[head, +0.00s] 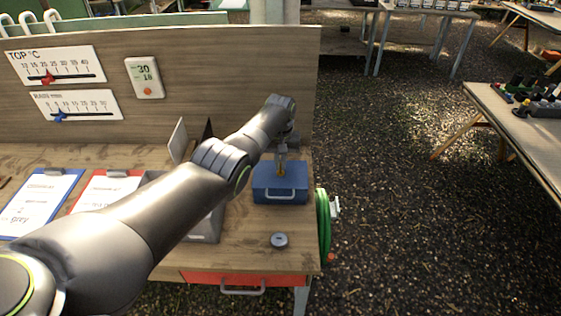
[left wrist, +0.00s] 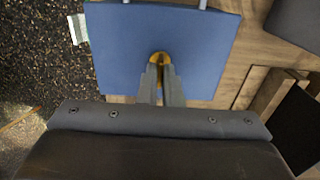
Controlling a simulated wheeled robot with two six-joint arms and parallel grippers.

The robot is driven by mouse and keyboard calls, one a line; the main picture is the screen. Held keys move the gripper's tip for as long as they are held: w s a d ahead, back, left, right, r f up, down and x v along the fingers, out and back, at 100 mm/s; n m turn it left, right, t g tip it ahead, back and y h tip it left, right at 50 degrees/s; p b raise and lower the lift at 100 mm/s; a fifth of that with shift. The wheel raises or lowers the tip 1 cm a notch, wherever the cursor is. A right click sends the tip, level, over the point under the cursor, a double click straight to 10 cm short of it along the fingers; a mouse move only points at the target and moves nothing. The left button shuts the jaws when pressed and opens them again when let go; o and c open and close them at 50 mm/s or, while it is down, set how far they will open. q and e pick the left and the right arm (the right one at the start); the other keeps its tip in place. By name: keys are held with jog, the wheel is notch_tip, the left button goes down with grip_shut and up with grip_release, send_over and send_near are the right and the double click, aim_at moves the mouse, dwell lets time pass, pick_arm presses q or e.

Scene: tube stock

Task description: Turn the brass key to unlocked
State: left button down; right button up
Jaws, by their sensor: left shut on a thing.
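A blue box (head: 278,194) with a pale front handle stands near the right end of the workbench. The brass key (head: 281,171) is at the top of the box. My left gripper (head: 281,161) reaches down from above and is shut on the key. In the left wrist view the box's blue top (left wrist: 205,50) fills the middle, and the gripper's fingers (left wrist: 160,70) close around the brass key (left wrist: 159,58). The fingers hide part of the key, and I cannot tell its turn position from any marking. My right gripper is in neither view.
A small round grey object (head: 279,240) lies in front of the box. A coiled green hose (head: 323,225) hangs at the bench's right end. Clipboards (head: 40,200) lie at left. A wooden back panel (head: 220,60) rises behind. A red drawer (head: 245,282) is below the bench top.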

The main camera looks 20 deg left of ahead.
pick_arm(q)
jog(key=shift+w+r, duration=0.1)
jog(key=c, duration=1.6)
grip_release()
notch_tip(320, 180, up, 5)
jog(key=shift+r+p, duration=0.1)
jog(key=shift+p, duration=0.35)
notch_tip(320, 180, up, 12)
jog(key=b, duration=0.2)
jog(key=shift+b, duration=0.4)
